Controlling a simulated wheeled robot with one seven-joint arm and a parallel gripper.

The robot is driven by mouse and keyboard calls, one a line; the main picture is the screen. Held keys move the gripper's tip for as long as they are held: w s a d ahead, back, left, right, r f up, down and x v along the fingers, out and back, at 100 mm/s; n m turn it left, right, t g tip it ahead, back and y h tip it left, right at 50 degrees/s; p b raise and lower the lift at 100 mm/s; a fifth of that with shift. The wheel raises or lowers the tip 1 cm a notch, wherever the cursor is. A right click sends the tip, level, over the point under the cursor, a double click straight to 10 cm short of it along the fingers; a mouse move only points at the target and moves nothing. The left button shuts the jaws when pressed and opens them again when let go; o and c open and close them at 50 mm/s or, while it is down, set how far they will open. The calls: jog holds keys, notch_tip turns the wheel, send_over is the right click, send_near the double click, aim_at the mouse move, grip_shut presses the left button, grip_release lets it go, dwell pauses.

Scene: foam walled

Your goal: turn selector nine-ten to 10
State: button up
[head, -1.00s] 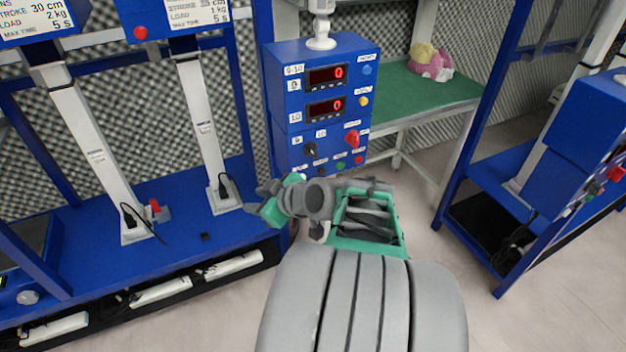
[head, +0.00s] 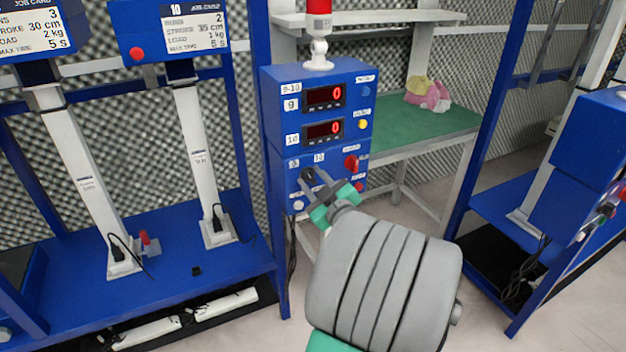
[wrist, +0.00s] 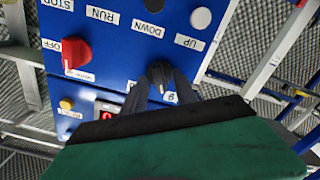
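The black selector knob (wrist: 160,74) is on the blue control box (head: 279,120), between the labels 9 (head: 294,163) and 10 (head: 319,157). In the wrist view, which is upside down, the 9 label shows just below the knob.
A red switch (head: 351,162) sits right of the selector, with push buttons below. A green-topped table (head: 405,126) stands behind right, a blue frame (head: 490,130) further right. Blue rigs with white columns (head: 200,150) stand left.

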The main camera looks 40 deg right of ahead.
grip_shut()
dwell(0.3)
dwell(0.3)
